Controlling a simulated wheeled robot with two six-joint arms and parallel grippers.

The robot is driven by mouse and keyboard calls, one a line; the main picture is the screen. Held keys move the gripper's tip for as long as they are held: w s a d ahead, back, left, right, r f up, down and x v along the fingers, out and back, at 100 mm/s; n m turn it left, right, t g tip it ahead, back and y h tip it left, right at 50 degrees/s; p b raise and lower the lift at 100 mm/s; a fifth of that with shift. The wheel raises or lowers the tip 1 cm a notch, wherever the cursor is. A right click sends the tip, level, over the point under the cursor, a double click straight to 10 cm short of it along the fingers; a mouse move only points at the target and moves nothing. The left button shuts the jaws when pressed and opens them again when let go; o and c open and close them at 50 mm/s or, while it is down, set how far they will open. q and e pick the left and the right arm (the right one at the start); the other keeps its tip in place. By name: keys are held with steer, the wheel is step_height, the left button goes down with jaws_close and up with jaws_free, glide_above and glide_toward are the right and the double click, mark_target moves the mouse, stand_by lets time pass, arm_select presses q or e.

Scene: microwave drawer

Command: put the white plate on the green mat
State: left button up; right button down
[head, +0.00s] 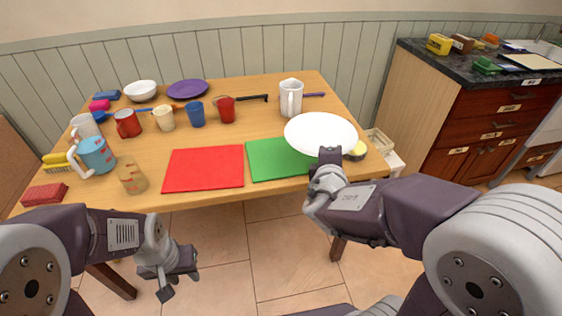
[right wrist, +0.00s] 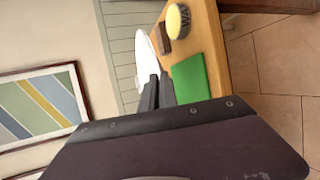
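The white plate (head: 321,132) is held up above the table's right front part. It covers the far right corner of the green mat (head: 272,160) in the head view. My right gripper (head: 329,158) is shut on the plate's near rim. In the right wrist view the plate (right wrist: 145,58) shows edge-on at the fingers (right wrist: 157,92), with the green mat (right wrist: 189,80) beside and below it. My left gripper (head: 178,285) is empty in front of the table, low, with its fingers apart.
A red mat (head: 203,168) lies left of the green mat. A white pitcher (head: 291,97) stands behind the plate. A round yellow-topped brush (head: 357,151) sits at the right edge. Several mugs, a bowl (head: 141,90) and a purple plate (head: 188,88) fill the left and back.

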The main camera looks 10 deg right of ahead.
mark_target(314, 152)
steer(key=shift+w+a+f, duration=0.8)
steer(key=shift+w+a, duration=0.1)
steer(key=shift+a, duration=0.15)
steer(key=r+p, duration=0.1)
steer(key=p, duration=0.3)
steer(key=shift+w, duration=0.3)
steer(key=a+f+p, duration=0.1)
steer(key=p, duration=0.3)
steer(key=shift+w+a+p, duration=0.15)
steer(key=shift+w+p, duration=0.15)
steer(key=shift+w, duration=0.1)
steer(key=w+a+f, duration=0.2)
steer(key=w+a+f+b, duration=0.1)
steer(key=w+a+f, duration=0.1)
steer(key=a+f, duration=0.1)
steer(key=shift+w+a+f, duration=0.1)
steer(key=shift+w+f, duration=0.1)
steer(key=shift+w, duration=0.05)
steer(key=shift+w+a+f, duration=0.1)
steer(key=shift+w+a, duration=0.05)
step_height(314, 152, down, 4)
steer(key=shift+f+b, duration=0.1)
steer(key=shift+b, duration=0.2)
